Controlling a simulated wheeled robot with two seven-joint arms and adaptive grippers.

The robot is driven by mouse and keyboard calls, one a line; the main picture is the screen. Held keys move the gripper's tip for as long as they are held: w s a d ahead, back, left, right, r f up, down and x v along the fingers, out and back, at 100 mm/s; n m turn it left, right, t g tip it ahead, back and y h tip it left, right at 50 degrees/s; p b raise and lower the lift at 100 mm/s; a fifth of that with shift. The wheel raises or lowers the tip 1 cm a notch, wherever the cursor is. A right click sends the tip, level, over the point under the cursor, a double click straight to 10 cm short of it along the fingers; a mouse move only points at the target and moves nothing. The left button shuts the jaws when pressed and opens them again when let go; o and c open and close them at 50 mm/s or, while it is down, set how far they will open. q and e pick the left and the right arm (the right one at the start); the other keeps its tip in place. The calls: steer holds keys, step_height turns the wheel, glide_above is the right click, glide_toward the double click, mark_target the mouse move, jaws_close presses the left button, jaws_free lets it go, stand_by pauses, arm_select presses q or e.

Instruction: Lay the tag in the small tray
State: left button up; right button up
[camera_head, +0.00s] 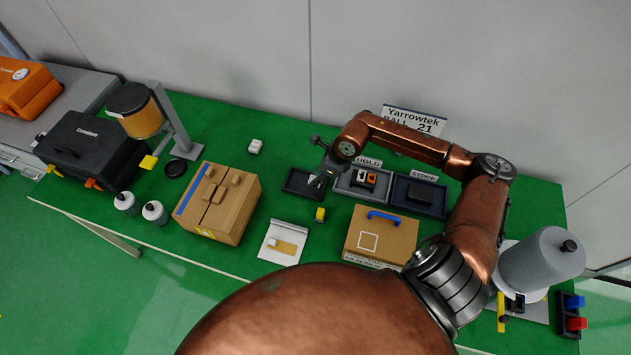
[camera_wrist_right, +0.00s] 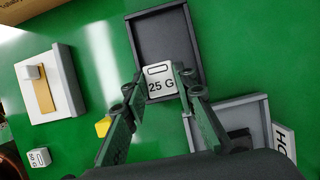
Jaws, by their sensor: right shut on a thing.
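The tag (camera_wrist_right: 161,82) is a white plate marked "25 G" with a slot near its top edge. In the right wrist view it sits between the fingertips of my right gripper (camera_wrist_right: 158,84), which is shut on it. The small tray (camera_wrist_right: 139,40) is black, shallow and empty inside as far as I see. The tag overlaps its near end in that view; I cannot tell whether they touch. In the head view my right gripper (camera_head: 319,178) is over the right part of the small tray (camera_head: 297,191). My left gripper is not in view.
Right of the small tray stand a grey HOLD tray (camera_head: 345,193) with small items and a dark STOCK tray (camera_head: 399,200). A yellow block (camera_head: 320,214), a white board (camera_head: 277,252) and cardboard boxes (camera_head: 229,212) (camera_head: 391,229) stand nearer. Green surface behind is mostly clear.

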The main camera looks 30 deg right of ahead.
steer(key=shift+w+d+f, duration=0.2)
steer(key=shift+w+f, duration=0.35)
steer(key=shift+f, duration=0.2)
steer(key=shift+w+f, duration=0.1)
steer(key=shift+f, duration=1.5)
steer(key=shift+f, duration=0.15)
steer(key=o, duration=0.7)
steer(key=v, duration=1.2)
steer(key=shift+d, duration=0.1)
